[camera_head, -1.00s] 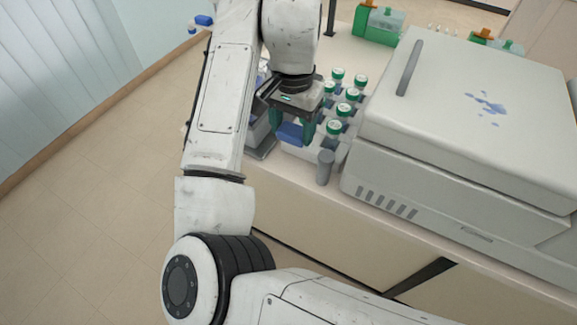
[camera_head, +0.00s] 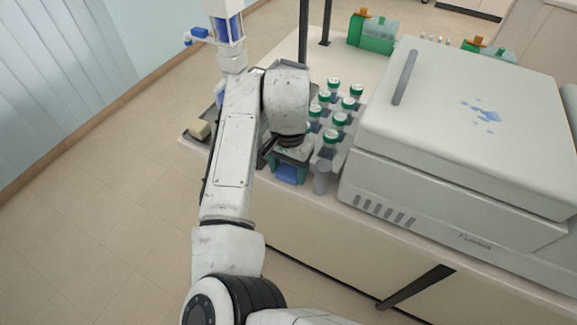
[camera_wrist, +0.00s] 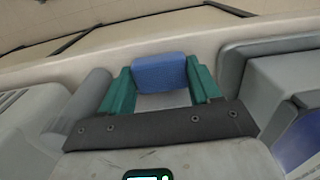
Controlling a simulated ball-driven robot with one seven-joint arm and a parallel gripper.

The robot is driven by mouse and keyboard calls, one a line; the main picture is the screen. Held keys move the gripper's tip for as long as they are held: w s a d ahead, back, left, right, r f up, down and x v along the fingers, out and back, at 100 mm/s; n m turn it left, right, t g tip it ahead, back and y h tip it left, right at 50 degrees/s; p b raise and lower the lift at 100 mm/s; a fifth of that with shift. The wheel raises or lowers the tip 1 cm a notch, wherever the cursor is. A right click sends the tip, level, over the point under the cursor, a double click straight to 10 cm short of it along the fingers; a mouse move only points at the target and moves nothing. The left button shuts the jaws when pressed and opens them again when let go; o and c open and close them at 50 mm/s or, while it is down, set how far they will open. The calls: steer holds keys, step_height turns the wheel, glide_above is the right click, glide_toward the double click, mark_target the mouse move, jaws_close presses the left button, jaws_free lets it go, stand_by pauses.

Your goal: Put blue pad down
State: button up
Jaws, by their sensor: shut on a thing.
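The blue pad (camera_head: 289,172) is between the green fingers of my gripper (camera_head: 288,168), low over the front edge of the bench in the head view. In the wrist view the blue pad (camera_wrist: 159,72) sits between the two green fingertips of my gripper (camera_wrist: 162,88), which is shut on it. A pale surface lies just behind the pad there. I cannot tell whether the pad touches the bench.
A grey cylinder (camera_head: 322,176) stands close to the right of my gripper. Several green-capped bottles (camera_head: 339,119) stand behind it. A large white machine (camera_head: 460,130) fills the right side. A dark tray (camera_head: 188,133) with a beige block (camera_head: 199,129) is at the left.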

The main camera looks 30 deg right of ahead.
mark_target(288, 171)
steer(key=o, duration=1.1)
step_height(288, 171, up, 12)
steer(key=shift+r, duration=0.1)
stand_by(0.5)
